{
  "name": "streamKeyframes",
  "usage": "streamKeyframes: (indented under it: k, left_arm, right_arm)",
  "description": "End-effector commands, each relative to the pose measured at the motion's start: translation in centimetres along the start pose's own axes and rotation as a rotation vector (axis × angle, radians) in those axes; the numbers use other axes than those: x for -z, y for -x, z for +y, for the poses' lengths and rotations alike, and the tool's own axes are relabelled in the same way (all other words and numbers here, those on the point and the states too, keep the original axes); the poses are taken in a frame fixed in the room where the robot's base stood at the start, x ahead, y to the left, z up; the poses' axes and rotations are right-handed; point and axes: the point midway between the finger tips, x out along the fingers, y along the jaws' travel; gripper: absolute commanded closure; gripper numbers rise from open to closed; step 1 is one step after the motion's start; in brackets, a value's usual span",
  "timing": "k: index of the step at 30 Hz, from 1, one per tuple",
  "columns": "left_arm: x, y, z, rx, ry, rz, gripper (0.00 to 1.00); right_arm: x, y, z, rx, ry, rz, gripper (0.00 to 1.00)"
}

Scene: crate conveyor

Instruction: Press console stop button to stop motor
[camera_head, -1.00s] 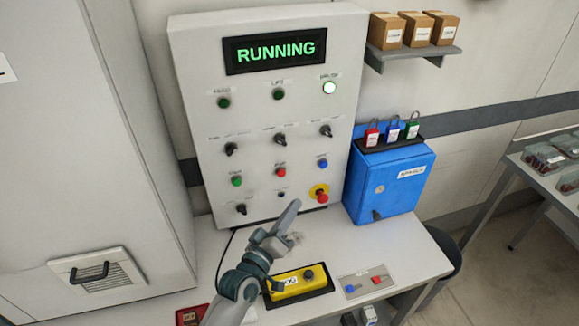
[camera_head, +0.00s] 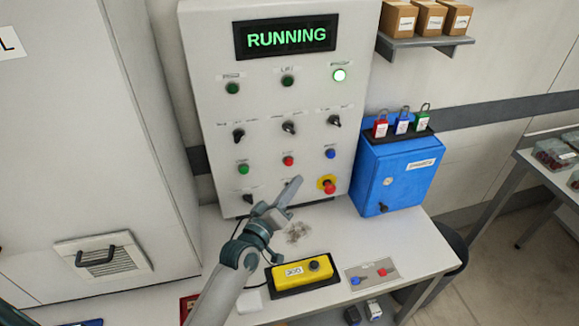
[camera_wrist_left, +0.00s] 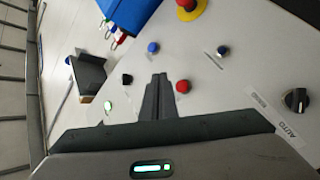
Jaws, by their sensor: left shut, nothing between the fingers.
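The grey console (camera_head: 205,110) stands upright at the back of the table, its display (camera_head: 286,37) reading RUNNING in green. A small red button (camera_head: 288,160) sits in the console's lower button row, between a green button (camera_head: 243,168) and a blue button (camera_head: 330,153). The red button also shows in the left wrist view (camera_wrist_left: 183,87), just beside the fingertips. My left gripper (camera_head: 296,182) is shut and empty, its tip in front of the console, a little below the red button in the head view. A gap to the panel cannot be judged. My right gripper is out of view.
A red emergency knob on a yellow base (camera_head: 328,186) is right of my left gripper. A blue box (camera_head: 400,175) with padlocks stands right of the console.

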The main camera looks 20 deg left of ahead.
Motion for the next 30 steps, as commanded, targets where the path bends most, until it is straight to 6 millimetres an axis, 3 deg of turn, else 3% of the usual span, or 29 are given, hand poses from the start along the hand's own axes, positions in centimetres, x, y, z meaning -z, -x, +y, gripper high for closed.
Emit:
streamKeyframes:
  k: [12, 30]
  left_arm:
    - [1.9, -2.6, -1.9, 0.0, 0.001, 0.0, 1.0]
    - [2.1, -2.8, -2.0, 0.0, 0.001, 0.0, 1.0]
  right_arm:
    - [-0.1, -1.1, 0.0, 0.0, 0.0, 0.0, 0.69]
    - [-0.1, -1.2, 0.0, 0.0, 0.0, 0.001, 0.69]
